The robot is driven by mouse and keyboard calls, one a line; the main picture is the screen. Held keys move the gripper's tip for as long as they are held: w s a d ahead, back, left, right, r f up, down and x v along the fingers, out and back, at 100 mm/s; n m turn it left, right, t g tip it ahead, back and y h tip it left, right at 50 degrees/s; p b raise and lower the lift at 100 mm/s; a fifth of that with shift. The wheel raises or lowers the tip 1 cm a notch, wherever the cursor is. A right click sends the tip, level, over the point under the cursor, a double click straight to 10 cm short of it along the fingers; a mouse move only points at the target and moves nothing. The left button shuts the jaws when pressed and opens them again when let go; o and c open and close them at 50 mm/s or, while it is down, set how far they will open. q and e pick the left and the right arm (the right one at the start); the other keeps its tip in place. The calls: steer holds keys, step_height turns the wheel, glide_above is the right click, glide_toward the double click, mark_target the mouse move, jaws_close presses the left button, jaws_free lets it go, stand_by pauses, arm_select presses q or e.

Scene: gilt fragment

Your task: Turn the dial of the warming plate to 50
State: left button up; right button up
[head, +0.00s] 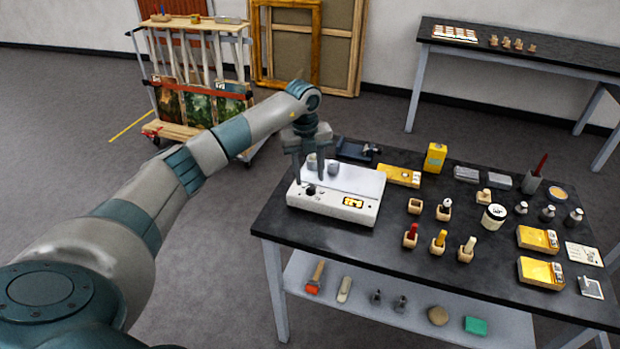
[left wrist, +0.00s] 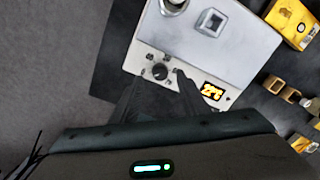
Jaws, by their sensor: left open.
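The warming plate (head: 358,187) is a white box at the left end of the black table. Its black round dial (head: 310,190) is on the front panel, left of a lit yellow-orange display (head: 352,202) whose digits are too blurred to read surely. My left gripper (head: 309,181) points down over the panel at the dial. In the left wrist view the dial (left wrist: 160,72) shows between the tips of the open fingers (left wrist: 158,78). I cannot tell whether they touch it. The display also shows there (left wrist: 211,91). My right gripper is not in view.
Small containers (head: 333,168) stand on the plate's top behind the gripper. A yellow box (head: 400,175) lies just right of the plate. Wooden blocks with coloured tools (head: 438,243), jars (head: 493,217) and yellow packs (head: 540,273) fill the table's right side. A lower shelf (head: 370,285) holds several items.

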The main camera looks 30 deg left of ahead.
mark_target(310, 186)
arm_select(q)
steer(key=shift+w+d+f+p, duration=0.1)
steer(key=shift+f+p, duration=0.3)
steer(key=shift+f, duration=1.4)
jaws_close()
